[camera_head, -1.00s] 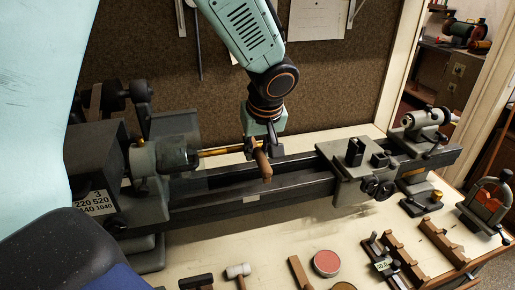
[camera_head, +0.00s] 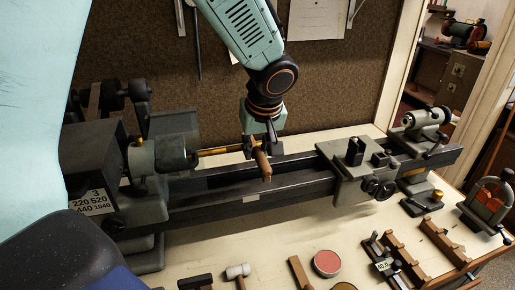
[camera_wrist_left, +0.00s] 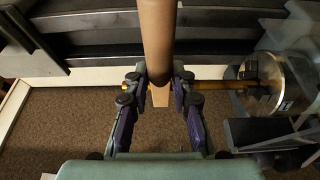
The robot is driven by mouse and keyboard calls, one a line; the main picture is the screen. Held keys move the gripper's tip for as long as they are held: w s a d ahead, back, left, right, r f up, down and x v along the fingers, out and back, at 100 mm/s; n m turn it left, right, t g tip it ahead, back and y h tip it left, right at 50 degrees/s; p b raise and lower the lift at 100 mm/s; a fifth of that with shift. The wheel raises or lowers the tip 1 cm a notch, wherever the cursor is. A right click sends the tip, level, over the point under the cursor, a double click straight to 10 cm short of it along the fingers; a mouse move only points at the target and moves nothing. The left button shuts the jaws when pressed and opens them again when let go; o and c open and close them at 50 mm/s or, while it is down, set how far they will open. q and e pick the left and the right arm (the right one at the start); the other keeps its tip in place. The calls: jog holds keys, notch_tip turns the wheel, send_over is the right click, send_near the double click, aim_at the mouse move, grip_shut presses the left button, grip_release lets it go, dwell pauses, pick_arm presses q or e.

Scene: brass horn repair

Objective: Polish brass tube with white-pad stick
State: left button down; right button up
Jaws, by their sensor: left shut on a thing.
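The brass tube (camera_head: 220,151) is held level in the lathe chuck (camera_head: 174,154) and reaches right to my left gripper. My left gripper (camera_head: 262,149) is shut on the stick, whose brown wooden handle (camera_head: 262,166) points toward the front over the lathe bed. In the left wrist view the handle (camera_wrist_left: 158,40) runs up between the fingers, and the brass tube (camera_wrist_left: 212,85) crosses at the fingertips. A pale end (camera_wrist_left: 160,97) of the stick shows between the fingers; whether it touches the tube I cannot tell. My right gripper is not in view.
The lathe carriage (camera_head: 352,168) and tailstock (camera_head: 427,127) stand to the right on the bed. Along the bench front lie a mallet (camera_head: 238,271), a red round tin (camera_head: 327,263) and wooden blocks (camera_head: 441,238). A brown board (camera_head: 330,90) stands behind.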

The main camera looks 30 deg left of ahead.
aim_at(261, 154)
pick_arm(q)
jog(key=shift+w+d+f, duration=0.1)
dwell(0.7)
jog(key=shift+s+b, duration=0.2)
jog(key=shift+b, duration=0.3)
dwell(0.4)
jog(key=shift+w, duration=0.2)
dwell(0.5)
jog(key=shift+s+b, duration=0.1)
jog(key=shift+b, duration=0.25)
dwell(0.4)
jog(key=shift+s+d+r+p, duration=0.35)
jog(key=shift+s+r+p, duration=0.05)
jog(key=shift+r+p, duration=0.1)
jog(key=shift+s+d+r+p, duration=0.35)
jog(key=shift+r, duration=0.15)
jog(key=shift+s+d+r+p, duration=0.6)
jog(key=shift+d+p, duration=0.1)
jog(key=shift+p, duration=0.15)
